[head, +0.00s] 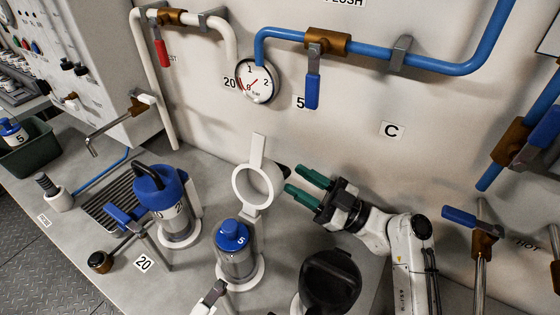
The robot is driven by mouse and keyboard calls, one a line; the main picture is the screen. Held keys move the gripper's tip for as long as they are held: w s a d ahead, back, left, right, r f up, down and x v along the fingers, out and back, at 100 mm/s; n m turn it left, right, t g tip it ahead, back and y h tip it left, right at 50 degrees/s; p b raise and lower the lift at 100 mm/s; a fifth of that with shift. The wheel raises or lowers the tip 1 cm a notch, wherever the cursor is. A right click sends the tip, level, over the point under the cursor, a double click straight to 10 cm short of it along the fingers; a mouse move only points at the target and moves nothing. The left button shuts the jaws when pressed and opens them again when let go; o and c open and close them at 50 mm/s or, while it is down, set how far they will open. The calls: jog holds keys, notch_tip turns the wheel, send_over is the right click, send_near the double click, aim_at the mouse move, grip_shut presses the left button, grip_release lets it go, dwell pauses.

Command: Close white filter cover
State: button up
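The white filter cover (240,188) appears to be the white ring with a flat tab on top. It stands raised behind the blue-capped clear canister marked 5 (236,252), which sits in a white round base. My gripper (296,180), with two green fingers, is just right of the ring and points left at it. The fingers are apart with nothing visible between them. I cannot tell whether a fingertip touches the ring. The ring's hinge is not clear in this view.
A black-lidded container (332,278) stands right of the canister, below my gripper. A larger blue-topped canister (162,190) stands to the left beside a drain grate (108,205). A blue-handled valve (312,88) and gauge (256,80) are on the wall behind.

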aim_at(278, 168)
jog(key=p+x, duration=0.1)
jog(key=x, duration=0.5)
grip_shut()
dwell(0.3)
